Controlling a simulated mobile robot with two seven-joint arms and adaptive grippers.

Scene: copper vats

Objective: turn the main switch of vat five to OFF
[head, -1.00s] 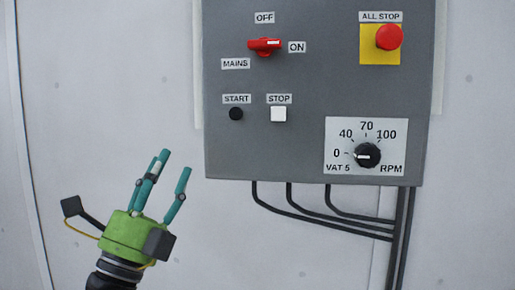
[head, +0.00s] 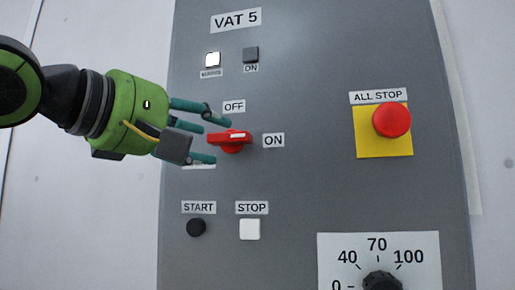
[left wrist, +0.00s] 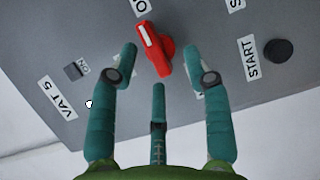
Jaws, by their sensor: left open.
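The main switch (head: 236,141) is a red rotary handle on the grey panel labelled VAT 5. Its handle lies horizontal, with the white mark toward the ON label (head: 273,140); the OFF label (head: 234,106) is above it. My left gripper (head: 217,141) comes in from the left, open, with teal fingers above and below the handle's left part. In the left wrist view, the red switch (left wrist: 153,48) sits between the spread fingertips, beyond the middle finger. I cannot tell whether any finger touches it. The gripper mostly hides the MAINS label. My right gripper is not in view.
Below the switch are a black START button (head: 196,228) and a white STOP button (head: 250,229). A red ALL STOP button (head: 391,119) on yellow is at right. The RPM dial (head: 382,281) is cut off below. Above, a white lamp (head: 212,60) is bright; the ON lamp (head: 251,54) is dark.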

